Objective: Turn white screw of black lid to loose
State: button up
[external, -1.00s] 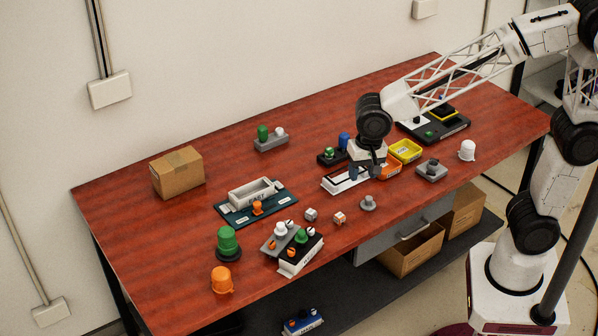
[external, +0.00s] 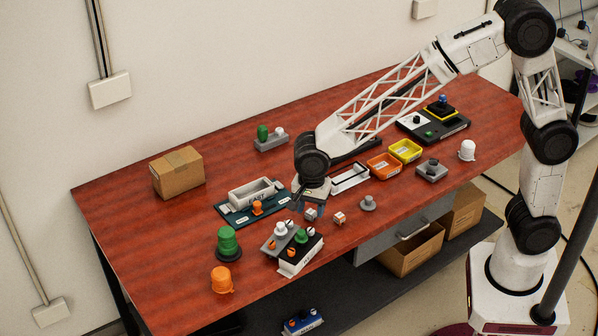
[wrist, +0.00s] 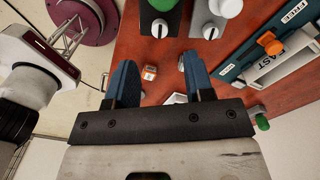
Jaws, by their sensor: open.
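The black lid (external: 306,250) tops a white-sided box near the front edge of the table, and it carries a green knob (external: 301,236) and an orange screw. Its white screw (wrist: 160,28) shows in the wrist view on the black surface (wrist: 173,22), past my fingertips. It appears small at the lid's upper right in the external view (external: 311,232). My gripper (external: 308,205) is open and empty, pointing down behind and above the lid, apart from it. Its two blue fingers (wrist: 158,72) show in the wrist view.
A grey lid (external: 272,243) with a white knob and a similar white screw (wrist: 209,30) stands beside the black one. Small cubes (external: 339,217) lie close to my gripper. A teal-based tray (external: 234,216) is at left.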

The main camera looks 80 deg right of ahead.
aim_at(311, 230)
dwell(0.3)
jog(key=shift+f, duration=3.85)
jog(key=shift+c, duration=0.5)
grip_shut()
jog(key=shift+n, duration=1.5)
